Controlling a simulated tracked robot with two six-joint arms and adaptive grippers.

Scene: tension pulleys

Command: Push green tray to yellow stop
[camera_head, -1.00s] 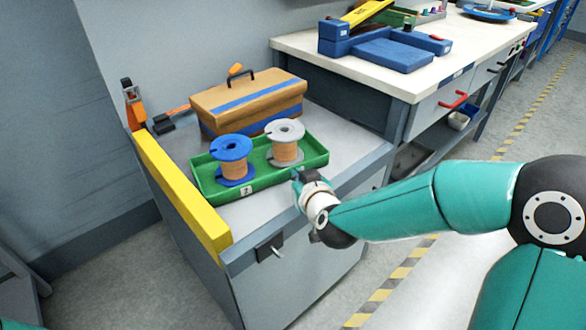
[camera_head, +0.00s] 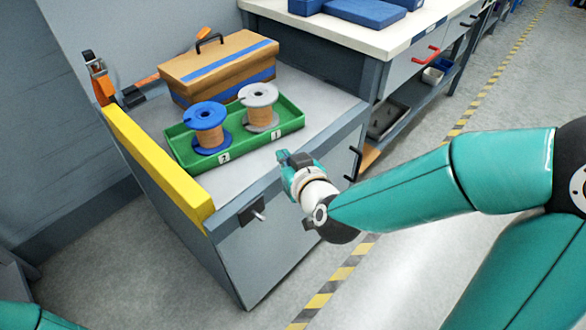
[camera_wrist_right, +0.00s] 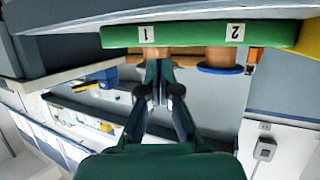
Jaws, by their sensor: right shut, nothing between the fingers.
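The green tray (camera_head: 237,145) lies on the grey cabinet top. It carries a blue-flanged spool (camera_head: 208,128) by label 2 and a grey-flanged spool (camera_head: 258,107) by label 1. The yellow stop (camera_head: 155,165) runs along the cabinet's left edge. The tray's front left corner appears close to it, with a gap visible further back; I cannot tell whether they touch. My right gripper (camera_head: 283,157) is shut and empty in front of the tray's right part, apart from it. The wrist view shows its fingers (camera_wrist_right: 158,75) near the tray front (camera_wrist_right: 190,34). My left gripper is out of view.
A brown case (camera_head: 217,68) with a blue stripe stands behind the tray. An orange clamp-like tool (camera_head: 98,80) is at the back left corner. A white-topped bench (camera_head: 340,35) stands to the right. A dark handle (camera_head: 252,210) sticks out at the cabinet front.

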